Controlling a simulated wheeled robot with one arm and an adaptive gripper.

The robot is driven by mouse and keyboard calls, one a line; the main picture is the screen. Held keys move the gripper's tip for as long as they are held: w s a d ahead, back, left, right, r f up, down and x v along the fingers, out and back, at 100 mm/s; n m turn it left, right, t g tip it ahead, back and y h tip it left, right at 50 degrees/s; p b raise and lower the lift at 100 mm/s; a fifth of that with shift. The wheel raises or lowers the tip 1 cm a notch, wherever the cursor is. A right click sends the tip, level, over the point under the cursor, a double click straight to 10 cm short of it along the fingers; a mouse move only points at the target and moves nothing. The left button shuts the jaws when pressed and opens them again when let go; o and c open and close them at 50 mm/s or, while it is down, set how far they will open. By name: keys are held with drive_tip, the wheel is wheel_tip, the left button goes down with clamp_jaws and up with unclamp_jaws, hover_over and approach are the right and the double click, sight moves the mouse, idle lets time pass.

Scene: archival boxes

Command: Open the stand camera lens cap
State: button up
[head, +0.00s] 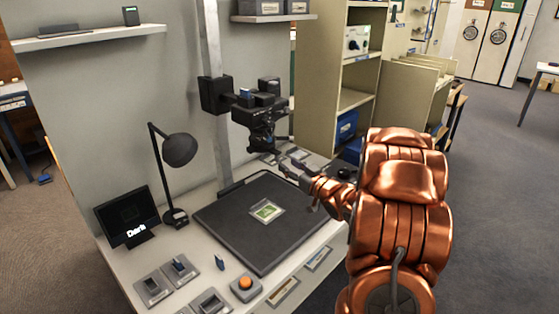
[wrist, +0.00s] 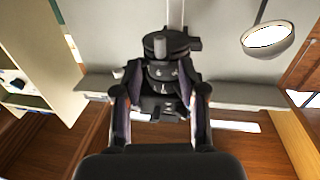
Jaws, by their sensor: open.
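The stand camera (head: 258,114) is a black body on a pale vertical column, with its lens pointing down over the copy board. My gripper (head: 284,160) is open just below and to the right of the lens. In the wrist view, my gripper (wrist: 161,108) has one finger on each side of the dark lens barrel (wrist: 166,72). The lower dark part of the lens shows between the fingers, and I cannot tell the cap apart from the barrel there. I cannot tell whether either finger touches it.
The dark copy board (head: 233,232) bears a small green picture (head: 266,211). A desk lamp (head: 180,150) and a small screen (head: 127,216) stand to its left. An orange button (head: 245,282) is in front. Beige shelving (head: 320,70) rises behind right.

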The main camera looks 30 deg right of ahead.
sight(278, 159)
drive_tip(key=shift+w+a, duration=0.15)
drive_tip(key=shift+w, duration=1.35)
drive_tip(key=shift+w+a, duration=0.1)
drive_tip(key=shift+w, duration=1.4)
clamp_jaws()
